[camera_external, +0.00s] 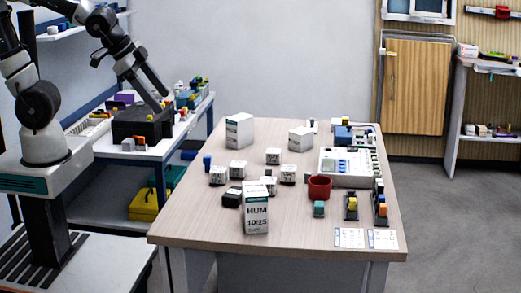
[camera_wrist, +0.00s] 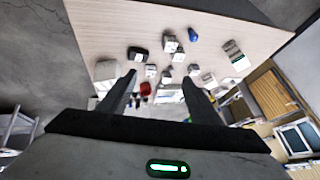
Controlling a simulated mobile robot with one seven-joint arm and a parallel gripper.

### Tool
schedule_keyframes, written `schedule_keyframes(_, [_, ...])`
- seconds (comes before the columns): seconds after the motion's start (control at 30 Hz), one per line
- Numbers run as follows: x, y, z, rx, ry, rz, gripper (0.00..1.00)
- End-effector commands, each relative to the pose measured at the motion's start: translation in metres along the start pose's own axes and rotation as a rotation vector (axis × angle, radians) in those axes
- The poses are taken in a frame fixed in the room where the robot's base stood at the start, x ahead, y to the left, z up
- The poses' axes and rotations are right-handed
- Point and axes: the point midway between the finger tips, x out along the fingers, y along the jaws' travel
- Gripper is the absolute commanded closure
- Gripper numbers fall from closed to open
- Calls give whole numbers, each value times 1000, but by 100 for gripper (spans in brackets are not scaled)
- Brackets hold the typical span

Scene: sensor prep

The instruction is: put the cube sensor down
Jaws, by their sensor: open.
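Several small white cubes with dark labels stand on the wooden table (camera_external: 190,222), among them a left one (camera_external: 218,175), a middle one (camera_external: 238,169) and a back one (camera_external: 273,156). I cannot tell which is the task's cube sensor. Cubes also show in the wrist view, one near the top middle (camera_wrist: 170,43). My gripper (camera_wrist: 160,82) is open, with nothing seen between its two dark fingers. In the external view my arm reaches over the side bench at left, away from the cubes; its fingertips are too small to make out.
A tall white HUM box (camera_external: 256,212) stands at the table's front. A dark box (camera_external: 140,126) sits on the side bench. The table's front left is clear.

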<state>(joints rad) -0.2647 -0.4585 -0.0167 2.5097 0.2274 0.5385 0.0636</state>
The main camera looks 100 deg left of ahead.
Motion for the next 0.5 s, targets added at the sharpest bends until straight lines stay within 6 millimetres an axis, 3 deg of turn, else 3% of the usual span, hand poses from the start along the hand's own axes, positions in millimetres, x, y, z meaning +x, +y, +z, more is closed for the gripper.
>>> schedule_keyframes(0.03, [27, -28, 4, 15, -25, -47, 42])
schedule_keyframes(0.1, [59, -60, 9, 58, -25, -90, 42])
schedule_keyframes(0.23, [115, -103, 34, 133, -16, -103, 42])
schedule_keyframes(0.37, [163, -122, 72, 180, 27, -45, 42])
schedule_keyframes(0.5, [198, -115, 117, 165, 136, 63, 42])
